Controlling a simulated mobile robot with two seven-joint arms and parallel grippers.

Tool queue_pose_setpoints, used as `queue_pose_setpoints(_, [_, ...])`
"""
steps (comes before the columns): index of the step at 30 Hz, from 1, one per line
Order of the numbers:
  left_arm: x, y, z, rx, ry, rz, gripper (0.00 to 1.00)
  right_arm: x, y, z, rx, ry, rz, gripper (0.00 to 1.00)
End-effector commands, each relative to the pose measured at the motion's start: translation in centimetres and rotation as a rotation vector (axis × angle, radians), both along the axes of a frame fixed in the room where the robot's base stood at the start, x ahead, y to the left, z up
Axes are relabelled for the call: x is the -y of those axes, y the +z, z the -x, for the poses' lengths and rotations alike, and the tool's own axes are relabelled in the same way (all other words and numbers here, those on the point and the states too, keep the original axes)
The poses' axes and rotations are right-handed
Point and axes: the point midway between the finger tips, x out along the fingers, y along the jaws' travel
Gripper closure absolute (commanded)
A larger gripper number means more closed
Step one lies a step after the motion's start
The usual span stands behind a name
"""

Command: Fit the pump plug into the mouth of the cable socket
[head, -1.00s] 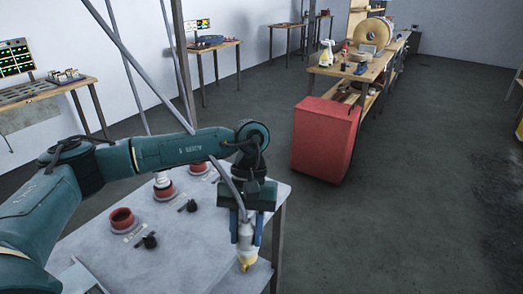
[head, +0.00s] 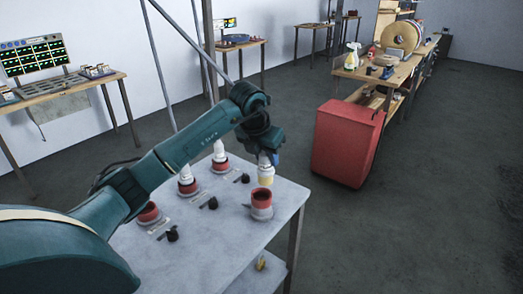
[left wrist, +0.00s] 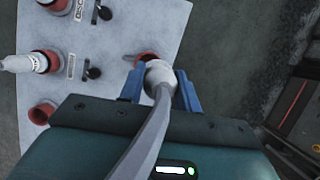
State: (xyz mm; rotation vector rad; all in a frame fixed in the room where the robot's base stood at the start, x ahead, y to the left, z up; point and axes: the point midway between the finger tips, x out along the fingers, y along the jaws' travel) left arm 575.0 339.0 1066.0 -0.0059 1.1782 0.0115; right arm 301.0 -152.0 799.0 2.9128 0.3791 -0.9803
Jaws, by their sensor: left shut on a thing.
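Socket labels are unreadable. My right gripper is out of view.
On the grey table (head: 225,235) stand an empty red socket (head: 148,212) and two red sockets holding white plugs (head: 187,183) (head: 220,158). Small black knobs (head: 172,234) stand beside them. A red cabinet (head: 346,143) stands to the right on open floor.

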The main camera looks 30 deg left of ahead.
Motion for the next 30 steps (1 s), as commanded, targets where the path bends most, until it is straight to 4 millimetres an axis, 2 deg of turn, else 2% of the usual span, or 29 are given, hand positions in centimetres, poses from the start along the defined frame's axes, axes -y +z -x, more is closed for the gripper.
queue_pose_setpoints(3, [-1.2, 0.3, -0.3, 0.001, 0.128, 0.001, 0.94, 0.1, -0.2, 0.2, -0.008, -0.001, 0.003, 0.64])
queue_pose_setpoints(6, [-1.5, 0.3, -0.3, 0.001, 0.171, 0.002, 0.94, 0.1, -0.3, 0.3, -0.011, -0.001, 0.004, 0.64])
queue_pose_setpoints(19, [-1.6, 0.2, -0.4, 0.014, 0.175, 0.0, 0.94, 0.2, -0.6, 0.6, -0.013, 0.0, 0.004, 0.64])
queue_pose_setpoints(30, [-1.6, -2.6, -0.3, 0.012, 0.174, 0.0, 0.94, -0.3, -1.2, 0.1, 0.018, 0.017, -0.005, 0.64])
